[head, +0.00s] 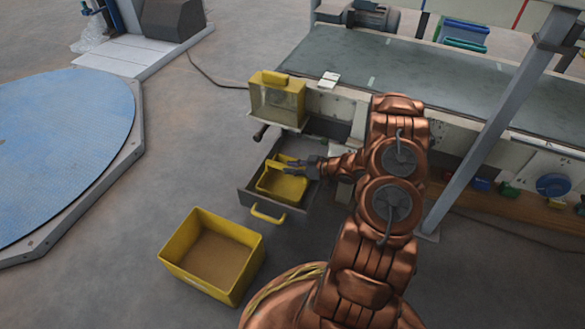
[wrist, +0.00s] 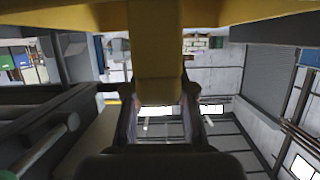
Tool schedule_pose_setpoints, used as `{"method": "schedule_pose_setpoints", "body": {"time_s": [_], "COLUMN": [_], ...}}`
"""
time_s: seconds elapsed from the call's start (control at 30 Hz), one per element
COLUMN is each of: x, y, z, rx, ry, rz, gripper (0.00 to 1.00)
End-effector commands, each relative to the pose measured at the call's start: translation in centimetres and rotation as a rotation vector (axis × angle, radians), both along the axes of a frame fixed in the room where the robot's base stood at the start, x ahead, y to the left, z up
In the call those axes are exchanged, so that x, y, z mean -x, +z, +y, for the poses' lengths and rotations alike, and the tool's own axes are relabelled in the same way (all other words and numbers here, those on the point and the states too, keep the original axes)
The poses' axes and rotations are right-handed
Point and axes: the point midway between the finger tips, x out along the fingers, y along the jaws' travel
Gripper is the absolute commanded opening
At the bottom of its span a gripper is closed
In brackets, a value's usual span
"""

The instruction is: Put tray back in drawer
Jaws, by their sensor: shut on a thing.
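The yellow tray (head: 270,184) sits within the outline of the open grey drawer (head: 247,197). I cannot tell whether it rests on the drawer floor or hangs just above it. My gripper (head: 292,166) is at the tray's upper right edge and is shut on a yellow part of it. In the wrist view the yellow tray (wrist: 158,75) fills the gap between the fingers of my gripper (wrist: 158,95). The drawer has a yellow handle (head: 268,214) on its front. My gripper hides part of the tray's rim.
A larger yellow bin (head: 248,275) with brown contents stands on the floor in front of the drawer. A yellow box with a clear front (head: 277,105) is mounted above the drawer. A grey post (head: 490,135) stands right of my arm.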

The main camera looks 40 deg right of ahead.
Motion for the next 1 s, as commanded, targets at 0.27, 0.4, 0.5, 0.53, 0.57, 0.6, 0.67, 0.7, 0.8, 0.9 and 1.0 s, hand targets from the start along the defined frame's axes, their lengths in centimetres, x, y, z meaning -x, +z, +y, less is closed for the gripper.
{"method": "schedule_pose_setpoints", "body": {"time_s": [0.27,0.4,0.5,0.53,0.57,0.6,0.67,0.7,0.8,0.9,1.0], "x": [0.0,0.0,0.0,0.0,0.0,0.0,0.0,0.0,0.6,1.7,3.1], "y": [-0.2,-0.2,-0.2,-0.2,-0.2,-0.2,-0.2,-0.1,0.5,1.1,1.8], "z": [0.0,0.0,0.0,0.0,0.0,0.0,0.0,0.0,-0.4,-1.1,-1.9], "rx": [0.000,-0.001,-0.001,-0.001,-0.001,-0.001,-0.001,0.000,-0.001,-0.002,-0.002], "ry": [0.000,0.000,0.000,0.000,0.000,0.000,0.000,0.000,-0.003,-0.004,-0.004], "rz": [0.000,0.000,0.000,0.000,0.000,0.000,0.000,0.000,0.001,0.000,0.000], "gripper": [0.42,0.49,0.49,0.49,0.49,0.49,0.49,0.49,0.49,0.49,0.49]}}
